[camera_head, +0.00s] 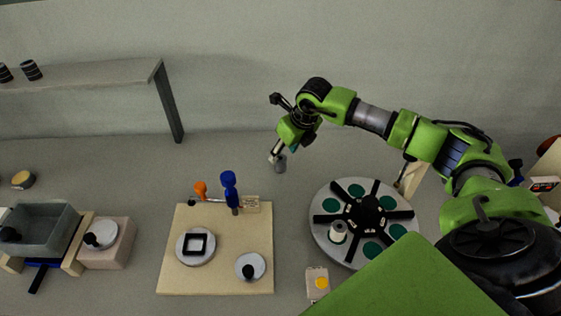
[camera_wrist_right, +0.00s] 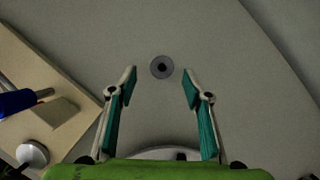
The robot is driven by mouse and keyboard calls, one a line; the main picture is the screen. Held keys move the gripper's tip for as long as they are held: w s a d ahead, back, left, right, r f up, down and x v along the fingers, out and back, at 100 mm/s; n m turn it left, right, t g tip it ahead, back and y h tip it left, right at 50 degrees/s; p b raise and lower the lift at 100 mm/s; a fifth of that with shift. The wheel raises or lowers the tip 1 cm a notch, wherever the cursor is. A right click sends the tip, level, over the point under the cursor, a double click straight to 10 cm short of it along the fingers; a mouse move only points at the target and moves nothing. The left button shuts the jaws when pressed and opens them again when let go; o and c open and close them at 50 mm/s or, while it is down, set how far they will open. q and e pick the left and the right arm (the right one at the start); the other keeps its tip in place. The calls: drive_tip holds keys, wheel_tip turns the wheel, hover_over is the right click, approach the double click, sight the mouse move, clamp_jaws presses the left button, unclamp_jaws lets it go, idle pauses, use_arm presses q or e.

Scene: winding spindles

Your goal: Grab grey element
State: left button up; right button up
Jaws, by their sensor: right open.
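The grey element (camera_head: 280,164) is a small grey cylinder on the grey surface behind the wooden board. In the right wrist view the grey element (camera_wrist_right: 162,67) appears end-on as a grey disc with a dark centre hole. My right gripper (camera_head: 274,155) is close to it in the head view. In the wrist view the right gripper (camera_wrist_right: 160,74) is open, its teal-padded fingers wide apart. The element lies between the lines of the fingers, just past their tips, with nothing held. My left gripper is out of view.
The wooden board (camera_head: 225,283) carries a blue and an orange part and two round discs. A round turntable (camera_head: 323,237) with green pockets stands right of it. A grey bin (camera_head: 50,226) sits at the left. The surface around the element is clear.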

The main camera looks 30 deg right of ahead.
sight(282, 159)
drive_tip(key=shift+w+f, duration=0.15)
drive_tip(key=shift+f, duration=0.15)
drive_tip(key=p+x, duration=0.2)
drive_tip(key=x, duration=0.2)
drive_tip(key=shift+d+f, duration=0.1)
drive_tip(key=shift+f, duration=0.3)
drive_tip(key=shift+w+f, duration=0.1)
drive_tip(key=shift+f, duration=0.25)
drive_tip(key=c, duration=1.2)
